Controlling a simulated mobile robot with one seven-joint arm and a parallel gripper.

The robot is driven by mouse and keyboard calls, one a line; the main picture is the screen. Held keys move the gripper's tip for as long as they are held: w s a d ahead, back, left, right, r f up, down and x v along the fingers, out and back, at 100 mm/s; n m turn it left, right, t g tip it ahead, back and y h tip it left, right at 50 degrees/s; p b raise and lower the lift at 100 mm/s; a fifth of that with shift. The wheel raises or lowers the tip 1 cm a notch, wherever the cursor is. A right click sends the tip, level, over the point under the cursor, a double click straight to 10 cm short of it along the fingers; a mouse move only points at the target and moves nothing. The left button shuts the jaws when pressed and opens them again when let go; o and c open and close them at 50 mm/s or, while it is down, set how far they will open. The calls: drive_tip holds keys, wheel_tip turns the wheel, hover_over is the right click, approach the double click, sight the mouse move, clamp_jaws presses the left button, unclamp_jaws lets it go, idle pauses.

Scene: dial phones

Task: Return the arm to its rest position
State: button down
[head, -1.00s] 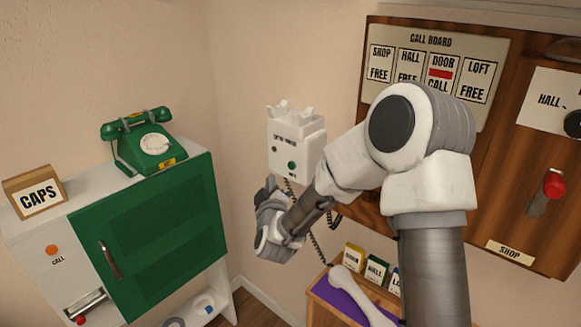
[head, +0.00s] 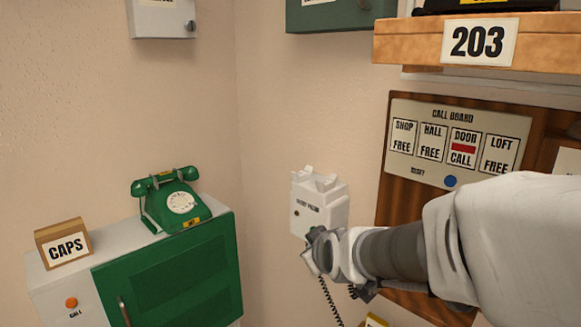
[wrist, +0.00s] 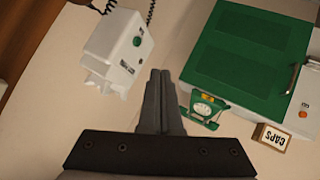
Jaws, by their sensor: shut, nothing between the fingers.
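My gripper (wrist: 160,78) is shut and empty; its two grey fingers lie together in the wrist view. In the head view my arm (head: 395,252) reaches in from the right, and its wrist end overlaps the lower part of the white wall phone (head: 322,202). The fingertips are not clear there. The wrist view is upside down. It shows the wall phone (wrist: 120,47) left of the fingers and the green dial phone (wrist: 203,108) right of them. I see no contact between the fingers and either phone.
The green cabinet (head: 170,284) carries the green dial phone (head: 175,200) and the CAPS box (head: 63,244). The call board (head: 457,146) shows DOOR CALL above my arm. A wooden shelf marked 203 (head: 422,42) juts out above. A coiled cord (head: 330,300) hangs below my wrist.

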drive_tip(key=s+d+r+m+g+h, duration=0.1)
drive_tip(key=s+d+m+g, duration=0.1)
drive_tip(key=s, duration=1)
drive_tip(key=s+d+r+m+g+p, duration=0.1)
drive_tip(key=s+d+m+g, duration=0.2)
drive_tip(key=s, duration=0.9)
drive_tip(key=d+m, duration=0.2)
drive_tip(key=d, duration=0.2)
drive_tip(key=shift+r+m+h, duration=0.3)
drive_tip(key=shift+h, duration=0.1)
